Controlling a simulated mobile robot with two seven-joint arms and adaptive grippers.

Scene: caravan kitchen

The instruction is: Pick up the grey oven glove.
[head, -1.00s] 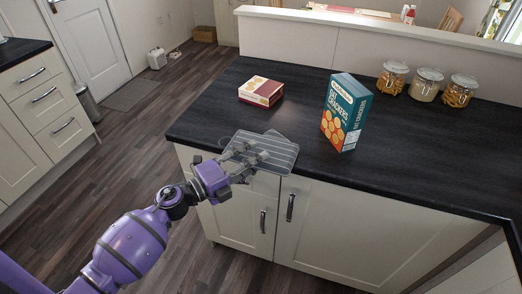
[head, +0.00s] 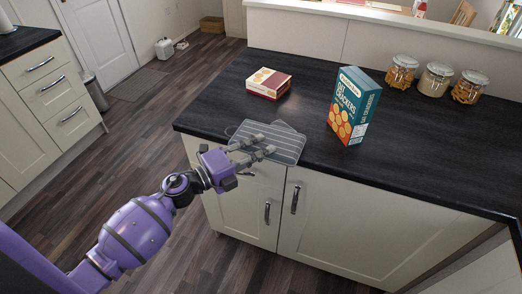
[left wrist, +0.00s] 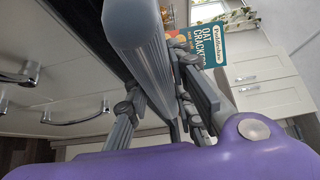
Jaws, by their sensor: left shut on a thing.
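The grey oven glove (head: 287,146) is a flat, quilted grey piece at the front left edge of the dark worktop. My left gripper (head: 257,149) reaches in from the left and is shut on the glove's near side. I cannot tell whether the glove still touches the worktop. In the left wrist view the glove (left wrist: 140,55) shows edge-on as a grey slab between the fingers (left wrist: 165,105). My right gripper is in neither view.
On the dark worktop (head: 420,150) stand an upright oat crackers box (head: 352,105), a low red and cream box (head: 268,83) and three glass jars (head: 436,82). Cupboard doors with handles (head: 267,212) lie below the edge. Open floor (head: 120,160) is at left.

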